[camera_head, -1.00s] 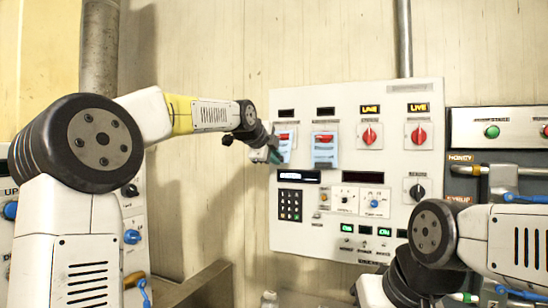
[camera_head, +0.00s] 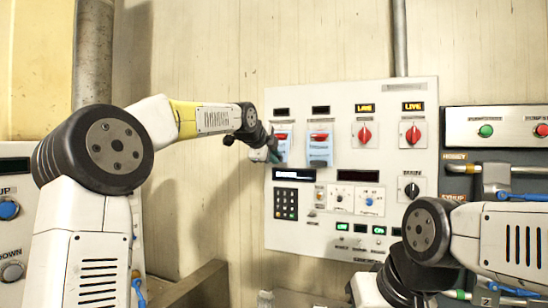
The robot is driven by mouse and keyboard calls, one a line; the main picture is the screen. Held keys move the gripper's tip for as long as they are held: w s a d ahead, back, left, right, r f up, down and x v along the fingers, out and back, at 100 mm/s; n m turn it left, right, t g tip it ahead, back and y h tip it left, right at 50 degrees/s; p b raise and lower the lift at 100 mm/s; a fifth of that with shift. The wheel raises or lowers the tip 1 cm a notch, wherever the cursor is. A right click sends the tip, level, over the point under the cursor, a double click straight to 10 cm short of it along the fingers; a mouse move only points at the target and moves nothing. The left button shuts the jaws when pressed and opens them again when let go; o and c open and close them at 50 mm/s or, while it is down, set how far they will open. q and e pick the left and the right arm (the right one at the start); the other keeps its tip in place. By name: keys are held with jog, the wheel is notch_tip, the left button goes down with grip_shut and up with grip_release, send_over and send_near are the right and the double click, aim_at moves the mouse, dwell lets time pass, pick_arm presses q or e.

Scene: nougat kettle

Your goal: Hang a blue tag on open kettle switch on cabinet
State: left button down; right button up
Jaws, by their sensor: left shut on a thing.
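A white cabinet panel (camera_head: 340,225) on the wall carries a row of red rotary switches. The two right switches (camera_head: 365,134) (camera_head: 412,134) have upright red handles under lit LIVE displays. The two left switches have dark displays above them and their red handles lie level. A blue tag (camera_head: 320,150) hangs at the second switch from the left. Another blue tag (camera_head: 284,142) is at the leftmost switch. My left gripper (camera_head: 274,152) is shut on this leftmost tag, at its lower left side. The fingertips partly cover the tag. My right arm shows at lower right, but its gripper is out of view.
A keypad (camera_head: 286,203), small knobs and green-lit displays sit lower on the panel. A grey panel with pipes and blue-handled valves (camera_head: 525,197) stands at the right. A metal ledge (camera_head: 195,285) runs below. The wall left of the cabinet is bare.

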pick_arm(q)
jog(key=c, duration=1.3)
grip_release()
jog(key=shift+c, duration=0.2)
jog(key=v, duration=0.8)
jog(key=s+a+f+n+g+y, duration=0.1)
jog(key=s+a+f+n+g, duration=0.2)
jog(key=s+f+n, duration=0.8)
jog(key=s+a+f+n+g+y, duration=0.2)
jog(key=s+a+f+n, duration=0.6)
jog(key=s+f, duration=1)
jog(key=s+n+g, duration=0.1)
jog(key=s+n, duration=0.1)
jog(key=s, duration=0.4)
jog(key=shift+s+f+n, duration=0.3)
jog(key=shift+n, duration=0.1)
